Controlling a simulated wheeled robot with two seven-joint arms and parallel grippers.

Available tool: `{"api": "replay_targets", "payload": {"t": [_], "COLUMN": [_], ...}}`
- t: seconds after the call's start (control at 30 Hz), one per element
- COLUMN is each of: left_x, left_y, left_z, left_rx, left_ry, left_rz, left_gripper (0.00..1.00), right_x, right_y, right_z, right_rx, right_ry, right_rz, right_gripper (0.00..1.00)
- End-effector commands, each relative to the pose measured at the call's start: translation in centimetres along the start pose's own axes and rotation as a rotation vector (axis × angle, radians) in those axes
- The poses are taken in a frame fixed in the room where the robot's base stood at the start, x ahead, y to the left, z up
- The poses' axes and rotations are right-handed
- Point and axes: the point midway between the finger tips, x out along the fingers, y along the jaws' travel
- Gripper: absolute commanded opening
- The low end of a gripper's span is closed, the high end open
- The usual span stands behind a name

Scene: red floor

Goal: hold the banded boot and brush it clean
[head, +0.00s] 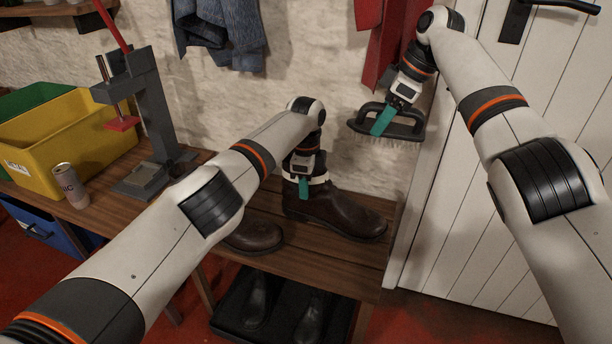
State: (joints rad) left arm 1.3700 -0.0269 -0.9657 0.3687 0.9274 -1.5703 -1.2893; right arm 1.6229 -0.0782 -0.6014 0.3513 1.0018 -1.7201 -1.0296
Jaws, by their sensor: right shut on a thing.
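The banded boot (335,209) is dark brown with a pale band near its top. It stands upright on the wooden bench, toe to the right. My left gripper (303,188) is at the top of its shaft, with one teal finger in front of the band. The other finger is hidden, so I cannot tell whether it is closed on the boot. My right gripper (383,121) is shut on the dark handle of the brush (405,129). The brush is held in the air above and to the right of the boot, pale bristles down, apart from it.
Another brown boot (254,237) stands on the bench (345,262), partly behind my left arm. Dark boots sit in a black tray (228,322) below. A grey press (150,110), can (70,186) and yellow bin (62,140) stand left. A white door (470,220) is right.

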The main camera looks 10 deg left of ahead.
Motion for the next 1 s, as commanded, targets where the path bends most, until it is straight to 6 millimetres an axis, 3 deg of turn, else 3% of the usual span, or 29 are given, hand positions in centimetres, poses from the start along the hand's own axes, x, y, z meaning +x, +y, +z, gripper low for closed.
{"api": "replay_targets", "payload": {"t": [0.2,0.47,1.0], "left_x": [0.04,0.02,0.0], "left_y": [0.0,0.0,-0.01], "left_z": [0.02,0.02,0.02], "left_rx": [0.0,0.0,0.0], "left_ry": [0.0,0.0,0.0], "left_rz": [0.0,0.0,0.0], "left_gripper": [0.38,0.0,0.0], "right_x": [-0.04,-0.04,-0.04], "right_y": [0.0,0.0,0.0], "right_z": [0.02,0.02,0.02], "right_rx": [0.0,0.0,0.0], "right_ry": [0.0,0.0,0.0], "right_rz": [-0.001,-0.001,-0.001], "right_gripper": [0.29,0.29,0.29]}}
